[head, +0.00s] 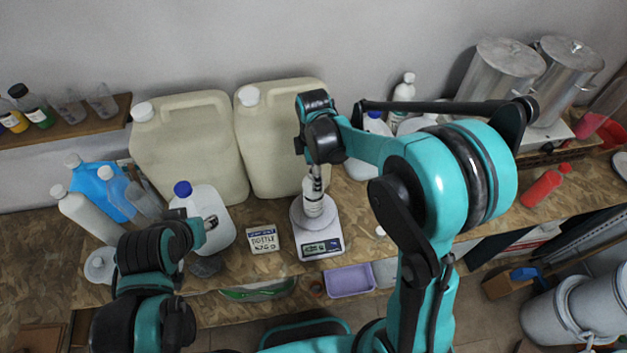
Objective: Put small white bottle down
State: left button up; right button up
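The small white bottle (313,196) is upright over the pan of the white scale (321,247) on the workbench. Its base appears to be at the pan, but I cannot tell if it bears fully on it. My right gripper (316,174) points down from above, its narrow fingers closed at the bottle's top. My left gripper (211,222) is in front of a white jug with a blue cap (217,205); its fingers are too small to read.
A sign reading "bottle" (263,241) stands left of the scale. Two large beige canisters (190,145) stand behind. A blue jug (100,190) and a white bottle (85,215) are at left.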

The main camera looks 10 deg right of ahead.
notch_tip(320, 180, up, 7)
jog(key=shift+f, duration=0.1)
pick_arm(q)
jog(key=shift+r, duration=0.1)
pick_arm(e)
jog(key=s+d+r+m+t, duration=0.2)
jog(key=s+d+m+t, duration=0.1)
jog(key=s+m, duration=0.5)
jog(key=s+d+r+m+t, duration=0.2)
jog(key=s+d+m+t, duration=0.2)
jog(key=s+m, duration=0.3)
jog(key=m, duration=0.3)
jog(key=shift+s+d, duration=0.2)
jog(key=shift+s, duration=0.15)
jog(key=shift+f, duration=0.1)
pick_arm(q)
notch_tip(320, 180, down, 27)
jog(key=b, duration=2.6)
jog(key=shift+r, duration=0.2)
pick_arm(e)
notch_tip(320, 180, down, 26)
jog(key=shift+f, duration=0.2)
pick_arm(q)
jog(key=shift+r, duration=0.2)
pick_arm(e)
jog(key=shift+r, duration=0.2)
